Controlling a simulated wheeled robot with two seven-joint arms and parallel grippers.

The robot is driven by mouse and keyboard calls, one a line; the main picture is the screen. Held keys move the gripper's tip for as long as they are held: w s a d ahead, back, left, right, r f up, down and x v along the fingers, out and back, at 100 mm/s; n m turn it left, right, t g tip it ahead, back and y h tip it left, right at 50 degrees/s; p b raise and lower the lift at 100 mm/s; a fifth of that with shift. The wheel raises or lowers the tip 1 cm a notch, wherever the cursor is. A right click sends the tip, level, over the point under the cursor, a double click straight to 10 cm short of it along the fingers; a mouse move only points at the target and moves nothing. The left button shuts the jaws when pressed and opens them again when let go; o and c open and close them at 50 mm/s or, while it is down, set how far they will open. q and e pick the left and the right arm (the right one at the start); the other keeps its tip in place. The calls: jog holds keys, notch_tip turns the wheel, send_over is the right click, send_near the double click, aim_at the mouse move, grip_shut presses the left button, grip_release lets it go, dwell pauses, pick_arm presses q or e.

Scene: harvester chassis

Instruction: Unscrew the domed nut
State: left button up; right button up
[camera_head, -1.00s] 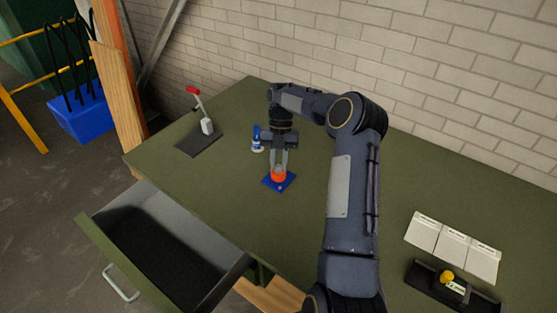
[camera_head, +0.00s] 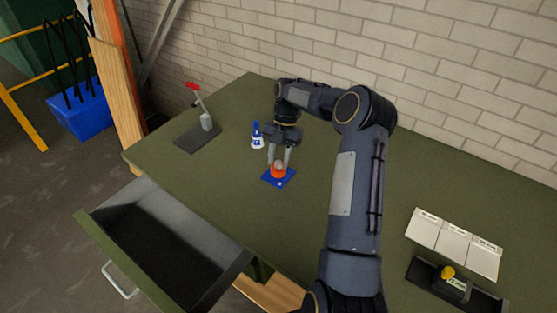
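The domed nut (camera_head: 279,164) shows as a small greyish dome above an orange-red part (camera_head: 278,173), on a blue square base (camera_head: 289,180) on the green table. My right gripper (camera_head: 279,159) points down just above it. Its two fingers are spread, one on either side of the dome, with a visible gap between them. Whether a fingertip touches the nut is too small to tell. My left gripper is out of view.
A blue and white bottle (camera_head: 257,137) stands just behind and left of the base. A red-handled lever device (camera_head: 205,121) on a dark plate is at the far left. An open drawer (camera_head: 165,245) juts out in front. White labelled panels (camera_head: 455,243) and a yellow-knobbed box (camera_head: 455,285) are right.

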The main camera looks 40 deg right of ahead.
jog(key=shift+m, duration=0.4)
jog(key=m+b, duration=0.1)
jog(key=m+t+b, duration=0.1)
jog(key=m, duration=0.1)
jog(key=shift+f+t+y, duration=0.25)
jog(key=shift+t+y, duration=0.05)
jog(key=shift+m+b, duration=0.4)
jog(key=shift+m, duration=0.4)
jog(key=shift+r+m+t, duration=0.2)
jog(key=shift+m+t, duration=0.1)
